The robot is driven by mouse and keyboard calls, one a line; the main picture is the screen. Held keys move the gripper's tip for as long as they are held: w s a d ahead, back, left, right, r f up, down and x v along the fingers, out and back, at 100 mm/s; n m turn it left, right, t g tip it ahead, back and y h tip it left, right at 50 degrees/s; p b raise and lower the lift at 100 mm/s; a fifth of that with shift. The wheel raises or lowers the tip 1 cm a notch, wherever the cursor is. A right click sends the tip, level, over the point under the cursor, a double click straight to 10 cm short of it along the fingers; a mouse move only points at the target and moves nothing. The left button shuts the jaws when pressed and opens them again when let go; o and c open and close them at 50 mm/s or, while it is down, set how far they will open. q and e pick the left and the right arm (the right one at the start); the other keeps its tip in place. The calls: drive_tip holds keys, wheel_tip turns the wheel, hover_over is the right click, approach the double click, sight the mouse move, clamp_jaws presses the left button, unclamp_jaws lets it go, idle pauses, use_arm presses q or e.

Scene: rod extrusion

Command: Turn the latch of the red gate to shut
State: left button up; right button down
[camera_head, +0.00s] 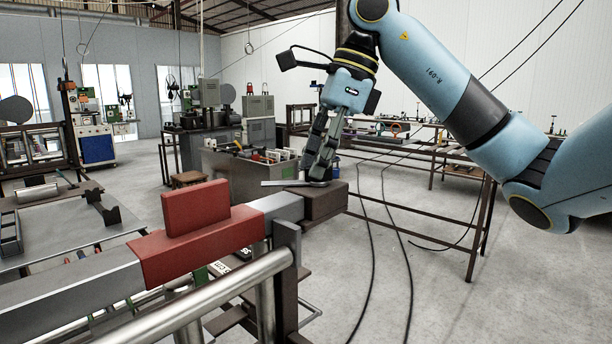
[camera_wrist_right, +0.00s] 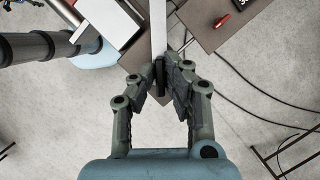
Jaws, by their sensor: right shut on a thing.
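The red gate (camera_head: 196,207) is a red upright plate on a red saddle over a grey rail, left of centre in the head view. The latch (camera_head: 285,183) is a flat pale bar lying over the brown block (camera_head: 325,203) at the rail's right end. In the right wrist view the latch (camera_wrist_right: 158,30) runs from the top edge down to my fingers. My right gripper (camera_head: 319,180) points down and is shut on the latch's near end, also seen in the wrist view (camera_wrist_right: 165,80). The fingers hide part of that end. My left gripper is not in view.
A round metal rail (camera_head: 200,304) crosses the foreground below the gate. A brown-framed table (camera_head: 415,158) stands behind my right arm. Dark cables (camera_head: 375,250) hang to the floor. A small red piece (camera_wrist_right: 222,20) lies on a brown plate in the wrist view.

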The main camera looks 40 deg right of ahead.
drive_tip(key=shift+n+g+p, duration=0.3)
drive_tip(key=shift+n+p, duration=0.3)
drive_tip(key=shift+p, duration=0.1)
drive_tip(key=shift+n+p, duration=0.35)
drive_tip(key=shift+n, duration=0.05)
drive_tip(key=shift+f, duration=0.1)
drive_tip(key=shift+n+y+p, duration=0.3)
drive_tip(key=shift+p, duration=0.3)
drive_tip(key=shift+n+g+p, duration=0.3)
drive_tip(key=shift+n+p, duration=0.3)
drive_tip(key=shift+p, duration=0.35)
